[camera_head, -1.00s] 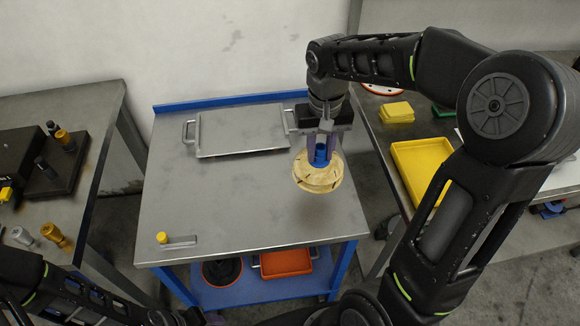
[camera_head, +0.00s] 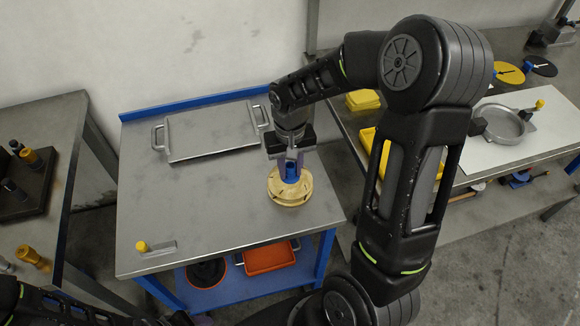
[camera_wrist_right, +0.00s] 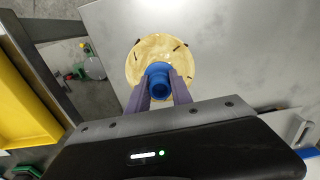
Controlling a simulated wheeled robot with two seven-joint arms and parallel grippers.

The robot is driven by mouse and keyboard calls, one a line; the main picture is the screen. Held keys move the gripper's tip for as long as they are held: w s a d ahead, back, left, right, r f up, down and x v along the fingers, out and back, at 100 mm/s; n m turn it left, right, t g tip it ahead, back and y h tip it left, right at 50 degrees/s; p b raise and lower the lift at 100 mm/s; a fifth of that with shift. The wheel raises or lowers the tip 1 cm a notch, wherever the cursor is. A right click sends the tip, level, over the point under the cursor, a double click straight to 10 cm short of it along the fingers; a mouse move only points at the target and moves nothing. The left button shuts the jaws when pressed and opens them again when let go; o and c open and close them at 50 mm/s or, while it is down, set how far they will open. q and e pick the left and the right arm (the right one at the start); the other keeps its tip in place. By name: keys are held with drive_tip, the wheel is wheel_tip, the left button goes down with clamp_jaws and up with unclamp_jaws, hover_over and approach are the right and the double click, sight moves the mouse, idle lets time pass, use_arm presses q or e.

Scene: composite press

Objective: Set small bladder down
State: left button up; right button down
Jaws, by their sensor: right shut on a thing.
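The small bladder (camera_head: 290,192) is a round, pale yellow disc with dark marks round its rim and a blue neck on top. In the head view it is at the right part of the grey metal table (camera_head: 200,225), level, and looks to be at the tabletop; whether it touches cannot be told. My right gripper (camera_head: 290,168) points down over it, its fingers shut on the blue neck. The wrist view shows the blue neck (camera_wrist_right: 158,82) between both fingers, with the yellow disc (camera_wrist_right: 140,55) beyond. My left gripper is not in view; only part of that arm shows.
A metal tray with handles (camera_head: 212,135) lies at the back of the table. A small yellow-knobbed piece (camera_head: 155,247) lies at the front left. An orange tray (camera_head: 268,258) is on the shelf below. Another bench with a yellow tray (camera_head: 378,150) stands to the right.

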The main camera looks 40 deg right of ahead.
drive_tip(key=shift+f, duration=0.15)
drive_tip(key=c, duration=1.6)
unclamp_jaws()
drive_tip(key=shift+f, duration=0.15)
drive_tip(key=o, duration=0.5)
drive_tip(key=shift+c, duration=0.2)
drive_tip(key=shift+r, duration=0.45)
wheel_tip(320, 180, up, 12)
drive_tip(key=b, duration=0.1)
drive_tip(key=shift+f+b, duration=0.2)
drive_tip(key=shift+b, duration=0.1)
